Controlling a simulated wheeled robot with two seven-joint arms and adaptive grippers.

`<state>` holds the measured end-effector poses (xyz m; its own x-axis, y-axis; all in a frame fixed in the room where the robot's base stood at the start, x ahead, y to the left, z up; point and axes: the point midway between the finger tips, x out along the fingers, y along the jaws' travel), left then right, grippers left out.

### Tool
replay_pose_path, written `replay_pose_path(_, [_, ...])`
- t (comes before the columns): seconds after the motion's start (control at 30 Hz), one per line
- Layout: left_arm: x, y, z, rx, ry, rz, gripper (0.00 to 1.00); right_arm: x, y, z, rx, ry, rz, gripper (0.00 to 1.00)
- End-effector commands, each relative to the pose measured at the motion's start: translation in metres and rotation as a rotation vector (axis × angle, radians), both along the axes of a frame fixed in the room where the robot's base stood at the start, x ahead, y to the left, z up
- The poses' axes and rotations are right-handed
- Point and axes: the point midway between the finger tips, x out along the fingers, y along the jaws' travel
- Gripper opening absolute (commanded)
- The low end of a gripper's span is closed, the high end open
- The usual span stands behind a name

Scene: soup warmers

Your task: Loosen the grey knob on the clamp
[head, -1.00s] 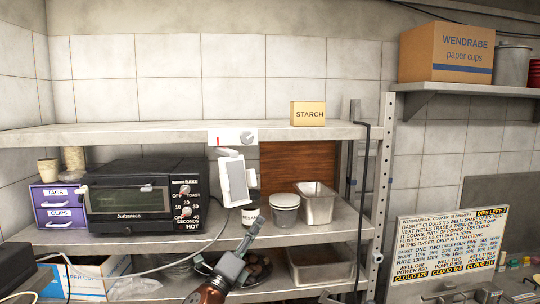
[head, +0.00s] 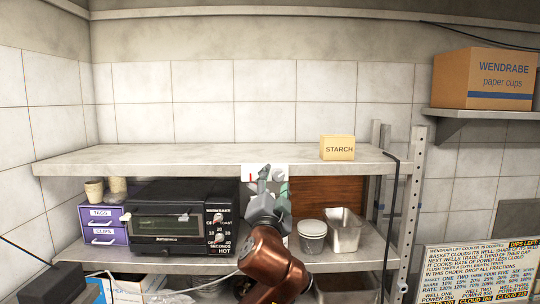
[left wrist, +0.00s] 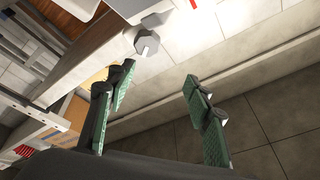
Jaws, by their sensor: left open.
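The white clamp (head: 250,170) sits on the front edge of the upper shelf, with a small red mark on its face. Its grey knob (head: 280,174) shows just right of my left gripper (head: 264,180), which covers the clamp's middle. In the left wrist view the grey knob (left wrist: 147,44) is many-sided with a pale line on its face. It stands out from the white clamp body (left wrist: 132,8). My left gripper (left wrist: 158,84) has its green-padded fingers spread and empty. The knob lies beyond the fingertips, nearer the left finger, apparently not touched. My right gripper is not in view.
The upper shelf (head: 180,158) carries a starch box (head: 337,147) right of the clamp. Below stand a black toaster oven (head: 170,215), a lidded tub (head: 312,235) and a metal pan (head: 344,232). A shelf post (head: 414,200) rises at right.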

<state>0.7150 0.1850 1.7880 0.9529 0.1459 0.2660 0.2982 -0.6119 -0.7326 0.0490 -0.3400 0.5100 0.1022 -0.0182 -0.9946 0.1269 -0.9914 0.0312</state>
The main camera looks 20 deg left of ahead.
Motion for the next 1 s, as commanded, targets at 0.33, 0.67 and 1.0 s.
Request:
replay_pose_path(0.33, [0.001,-0.023,-0.006,-0.189,0.227,0.104,0.47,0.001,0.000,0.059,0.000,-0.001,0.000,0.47])
replay_pose_path(0.67, [0.037,-0.012,-0.007,-0.193,0.236,0.113,0.47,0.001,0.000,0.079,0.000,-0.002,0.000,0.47])
replay_pose_path(1.0, [0.073,-0.002,-0.008,-0.192,0.235,0.109,0.47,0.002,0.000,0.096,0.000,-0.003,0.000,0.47])
